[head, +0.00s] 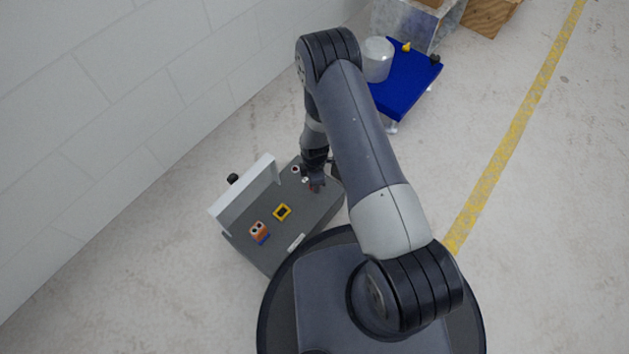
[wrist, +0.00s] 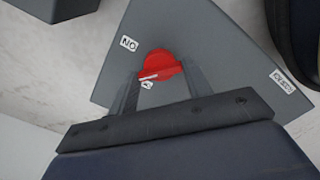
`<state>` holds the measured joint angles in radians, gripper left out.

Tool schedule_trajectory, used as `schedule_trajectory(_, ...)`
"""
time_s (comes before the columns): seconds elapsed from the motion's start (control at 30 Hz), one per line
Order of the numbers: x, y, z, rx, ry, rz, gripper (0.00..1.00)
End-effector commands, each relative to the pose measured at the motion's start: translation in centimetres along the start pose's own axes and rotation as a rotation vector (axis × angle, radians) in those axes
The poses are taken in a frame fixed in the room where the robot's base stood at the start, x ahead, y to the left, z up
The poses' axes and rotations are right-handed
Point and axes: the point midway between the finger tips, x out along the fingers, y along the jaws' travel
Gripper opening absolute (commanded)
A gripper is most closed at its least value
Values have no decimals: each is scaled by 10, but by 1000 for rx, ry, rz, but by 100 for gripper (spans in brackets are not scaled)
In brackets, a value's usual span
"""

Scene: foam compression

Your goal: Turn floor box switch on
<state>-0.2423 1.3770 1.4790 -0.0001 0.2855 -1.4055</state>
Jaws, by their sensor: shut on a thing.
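The floor box (head: 262,246) is a grey unit with an upright light panel at its back, standing on the floor by the wall. Its switch is a red round knob (wrist: 158,66) with a white pointer line, seen in the wrist view on the grey face. A label (wrist: 128,43) sits at the knob's upper left, and another label (wrist: 283,82) lies to the far right. My gripper (wrist: 155,84) is shut on the red knob, one finger on each side.
A yellow square part (head: 282,212) and an orange and blue part (head: 259,232) are on the box top. A blue cart (head: 408,84) with a clear container (head: 377,60) stands behind. A wooden box (head: 491,16) is at the back. The floor right of the yellow line is clear.

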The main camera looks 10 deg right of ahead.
Motion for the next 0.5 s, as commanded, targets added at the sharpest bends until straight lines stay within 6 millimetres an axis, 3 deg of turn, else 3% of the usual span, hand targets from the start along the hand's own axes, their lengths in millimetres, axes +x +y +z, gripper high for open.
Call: schedule_trajectory(0.5, 1, 0, 0, 486, 0, 0, 24)
